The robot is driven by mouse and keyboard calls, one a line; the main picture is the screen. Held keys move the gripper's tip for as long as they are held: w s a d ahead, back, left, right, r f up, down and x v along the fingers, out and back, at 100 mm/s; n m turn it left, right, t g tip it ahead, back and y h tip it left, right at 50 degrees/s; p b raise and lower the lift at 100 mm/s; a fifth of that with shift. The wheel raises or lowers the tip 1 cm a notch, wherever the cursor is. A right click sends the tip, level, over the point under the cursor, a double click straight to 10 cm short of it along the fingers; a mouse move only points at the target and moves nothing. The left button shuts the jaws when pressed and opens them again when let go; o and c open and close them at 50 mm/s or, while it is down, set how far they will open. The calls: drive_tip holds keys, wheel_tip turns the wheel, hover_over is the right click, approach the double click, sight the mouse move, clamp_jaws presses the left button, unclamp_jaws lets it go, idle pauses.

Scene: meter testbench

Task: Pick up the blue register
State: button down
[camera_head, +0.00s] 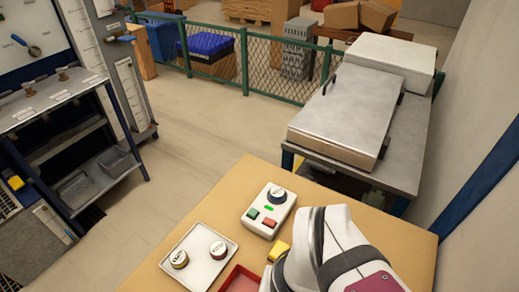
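A round register (278,194) with a dark blue rim and a pale face sits at the top of a white test device (257,222) on the wooden table (350,211). The device has a green button, a red button and a lit green strip. Two more round registers lie in a white tray (202,276) to the left: one with a brown rim (179,259), one with a dark reddish rim (218,250). My white arm covers the table's lower right. My gripper's fingers are not visible.
A small yellow object (278,250) lies between the device and my arm. A red tray (240,282) is partly cut off at the bottom edge. A grey bench (404,150) stands behind, a shelf rack (60,120) at the left. Table left of the device is bare.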

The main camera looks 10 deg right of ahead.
sight(274, 192)
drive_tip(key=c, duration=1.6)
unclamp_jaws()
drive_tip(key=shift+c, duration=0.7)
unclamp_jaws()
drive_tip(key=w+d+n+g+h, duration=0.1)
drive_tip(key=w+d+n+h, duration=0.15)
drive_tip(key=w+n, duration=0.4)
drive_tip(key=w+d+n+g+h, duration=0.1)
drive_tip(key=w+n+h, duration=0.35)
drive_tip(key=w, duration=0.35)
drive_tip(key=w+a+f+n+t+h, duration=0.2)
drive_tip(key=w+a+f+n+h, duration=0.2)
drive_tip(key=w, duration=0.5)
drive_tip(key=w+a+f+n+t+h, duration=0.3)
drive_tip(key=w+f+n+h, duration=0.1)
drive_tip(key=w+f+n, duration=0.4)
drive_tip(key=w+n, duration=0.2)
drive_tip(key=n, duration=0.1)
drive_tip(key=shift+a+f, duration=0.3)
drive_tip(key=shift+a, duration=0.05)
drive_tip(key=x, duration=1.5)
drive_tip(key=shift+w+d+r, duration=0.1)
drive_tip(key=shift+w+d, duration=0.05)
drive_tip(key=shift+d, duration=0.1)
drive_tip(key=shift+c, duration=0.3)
